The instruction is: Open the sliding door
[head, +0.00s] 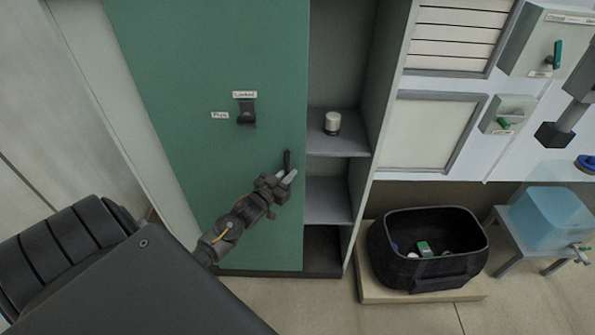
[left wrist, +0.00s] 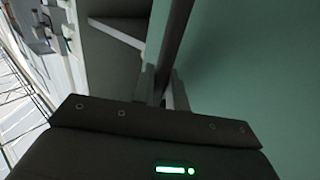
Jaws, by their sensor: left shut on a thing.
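The sliding door (head: 200,110) is a tall green panel on a cabinet. It covers the left part, and the cabinet's right part is open, showing shelves. A dark vertical handle (head: 287,160) is near the door's right edge. My left gripper (head: 285,178) is shut on this handle; in the left wrist view the dark bar (left wrist: 174,45) runs between the two fingers (left wrist: 163,88). The fingers hide part of the handle. A black latch (head: 246,113) with small labels is on the door's upper middle. My right gripper is not in view.
A small white jar (head: 332,123) stands on a shelf (head: 338,146) in the open part. A black bag (head: 425,240) with small items sits on a low platform (head: 420,294) to the right. A blue container (head: 550,218) rests on a stand farther right.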

